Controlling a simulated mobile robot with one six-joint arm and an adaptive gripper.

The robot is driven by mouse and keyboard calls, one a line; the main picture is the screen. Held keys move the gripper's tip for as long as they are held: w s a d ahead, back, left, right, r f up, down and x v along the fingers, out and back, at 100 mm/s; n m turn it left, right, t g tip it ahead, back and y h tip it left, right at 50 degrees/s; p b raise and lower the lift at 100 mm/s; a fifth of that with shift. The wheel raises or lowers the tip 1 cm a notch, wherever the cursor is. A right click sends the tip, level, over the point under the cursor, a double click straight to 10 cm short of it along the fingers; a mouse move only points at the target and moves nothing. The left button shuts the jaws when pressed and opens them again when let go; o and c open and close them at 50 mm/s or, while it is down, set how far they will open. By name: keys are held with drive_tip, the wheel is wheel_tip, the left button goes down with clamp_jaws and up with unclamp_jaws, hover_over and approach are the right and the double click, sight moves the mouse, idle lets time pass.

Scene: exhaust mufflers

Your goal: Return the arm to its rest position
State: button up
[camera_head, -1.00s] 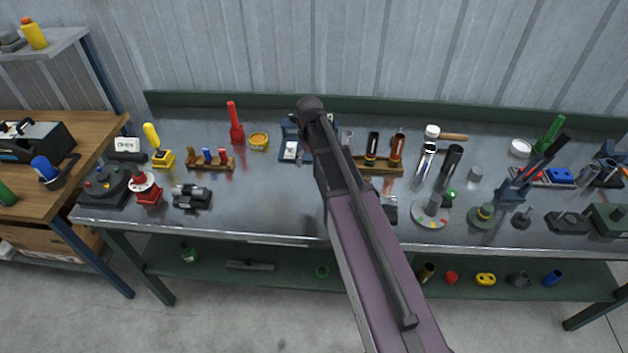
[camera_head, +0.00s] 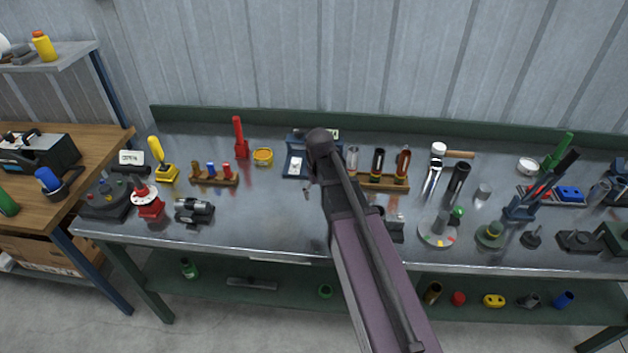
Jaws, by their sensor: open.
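My arm (camera_head: 375,270) reaches up from the bottom of the head view over the middle of the metal workbench (camera_head: 265,220). Its purple link leads to a dark joint (camera_head: 320,142) near the back of the bench. My gripper (camera_head: 307,189) is mostly hidden behind the arm; only a small piece shows at the arm's left side, above the bench top. It is open, and I see nothing held in it.
A blue-based stand (camera_head: 297,165) and a wooden rack of tubes (camera_head: 384,181) flank the arm closely. Several tools crowd the right side. The bench's front middle is fairly clear.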

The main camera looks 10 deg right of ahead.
drive_tip(key=s+m, duration=0.2)
drive_tip(key=s, duration=1.1)
drive_tip(key=shift+m, duration=0.3)
idle(2.4)
